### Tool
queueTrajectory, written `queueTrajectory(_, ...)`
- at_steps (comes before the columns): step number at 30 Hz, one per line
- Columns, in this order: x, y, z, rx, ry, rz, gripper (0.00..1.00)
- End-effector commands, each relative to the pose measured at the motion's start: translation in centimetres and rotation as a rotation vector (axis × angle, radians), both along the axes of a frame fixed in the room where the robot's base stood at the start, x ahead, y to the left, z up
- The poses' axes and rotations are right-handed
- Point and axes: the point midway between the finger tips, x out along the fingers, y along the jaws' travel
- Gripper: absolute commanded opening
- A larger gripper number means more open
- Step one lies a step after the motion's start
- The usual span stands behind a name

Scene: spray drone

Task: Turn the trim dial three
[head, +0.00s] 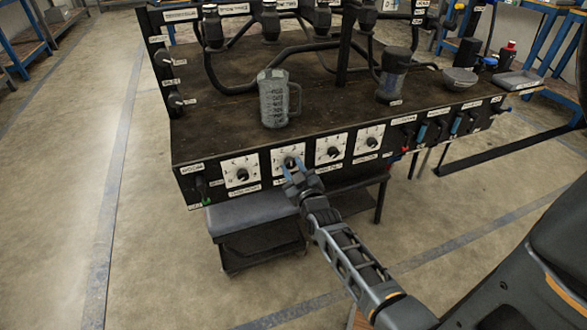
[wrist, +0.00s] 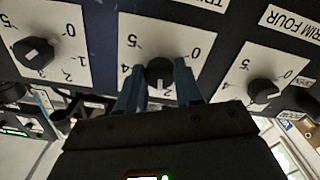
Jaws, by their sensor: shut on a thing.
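The trim dial three (head: 289,162) is the second dial from the left on the front panel, a dark knob on a white numbered plate. In the wrist view its knob (wrist: 159,72) is upside down at the centre; its label is partly cut off at the top. My gripper (head: 296,176) reaches up to it from below. In the wrist view the blue fingers of my gripper (wrist: 160,80) stand on either side of the knob and are shut on it. The fingers and gripper body hide the lower part of the plate.
The trim four dial (head: 241,174) is just left; it shows at the right in the wrist view (wrist: 263,91). Two more dials (head: 331,152) are to the right. A grey mug (head: 274,98) stands on the bench above. A grey-topped stool (head: 250,211) is below the panel.

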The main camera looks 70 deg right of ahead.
Motion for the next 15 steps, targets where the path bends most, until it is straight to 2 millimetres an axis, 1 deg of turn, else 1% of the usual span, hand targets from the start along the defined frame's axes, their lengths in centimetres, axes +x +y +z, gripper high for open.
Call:
queueTrajectory(1, -0.06, 0.09, -0.23, 0.031, -0.03, 0.0, 0.04)
queueTrajectory(15, 0.0, 0.18, -0.35, 0.322, -0.369, -0.001, 0.04)
